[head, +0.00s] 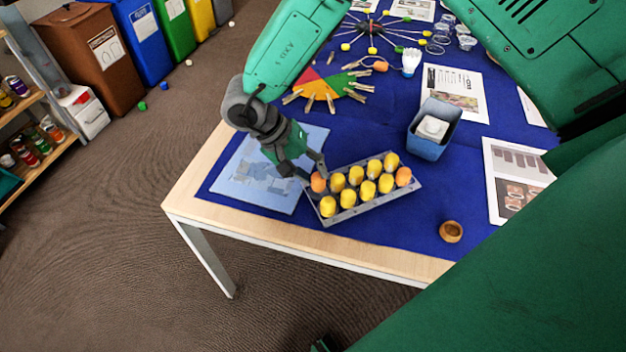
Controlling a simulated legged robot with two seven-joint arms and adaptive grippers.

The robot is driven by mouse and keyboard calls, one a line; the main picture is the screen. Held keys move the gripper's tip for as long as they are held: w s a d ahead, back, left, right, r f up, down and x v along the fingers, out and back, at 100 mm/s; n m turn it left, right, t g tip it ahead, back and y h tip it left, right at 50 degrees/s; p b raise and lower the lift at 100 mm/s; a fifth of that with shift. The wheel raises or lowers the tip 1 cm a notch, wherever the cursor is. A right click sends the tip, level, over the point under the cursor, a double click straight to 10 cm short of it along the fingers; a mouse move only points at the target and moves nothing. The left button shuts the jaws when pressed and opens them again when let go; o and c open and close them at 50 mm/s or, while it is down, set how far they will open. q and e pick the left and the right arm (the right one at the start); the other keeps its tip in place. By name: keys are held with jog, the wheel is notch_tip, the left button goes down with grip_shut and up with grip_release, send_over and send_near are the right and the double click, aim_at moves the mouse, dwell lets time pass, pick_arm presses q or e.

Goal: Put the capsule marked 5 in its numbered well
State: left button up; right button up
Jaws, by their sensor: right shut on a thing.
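My right gripper (314,174) reaches down at the left end of a grey tray (372,206) on the blue cloth. Its fingers are shut on an orange capsule (318,183) at the tray's back left corner. I cannot tell whether that capsule is seated in a well or just above it. Several yellow capsules (347,199) stand in two rows in the tray. Another orange capsule (403,176) stands at its right end. The numbers on capsules and wells are too small to read. My left gripper is not in view.
A blue bin (428,146) with a white thing inside stands behind the tray. A small wooden bowl (451,231) sits to the right. A light blue sheet (257,177) lies left of the tray. The table's wooden edge (300,242) is close in front.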

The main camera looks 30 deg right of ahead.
jog(key=f, duration=0.1)
jog(key=a+f, duration=0.1)
jog(key=shift+f, duration=0.4)
jog(key=shift+c, duration=0.2)
jog(key=shift+d, duration=0.25)
jog(key=shift+c, duration=0.2)
jog(key=o, duration=0.6)
jog(key=shift+d, duration=0.25)
jog(key=shift+o, duration=1.2)
jog(key=shift+d, duration=0.2)
jog(key=shift+d+f, duration=0.1)
jog(key=shift+d, duration=0.1)
jog(key=shift+w+a+r, duration=0.1)
jog(key=shift+a+r, duration=0.15)
jog(key=shift+a, duration=0.15)
jog(key=v, duration=0.4)
jog(key=shift+w+a+r, duration=0.1)
jog(key=shift+a+r, duration=0.1)
jog(key=shift+a, duration=0.2)
pick_arm(q)
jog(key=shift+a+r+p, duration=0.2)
jog(key=shift+p, duration=0.1)
pick_arm(e)
jog(key=v, duration=0.7)
jog(key=shift+r, duration=0.1)
jog(key=shift+d, duration=0.1)
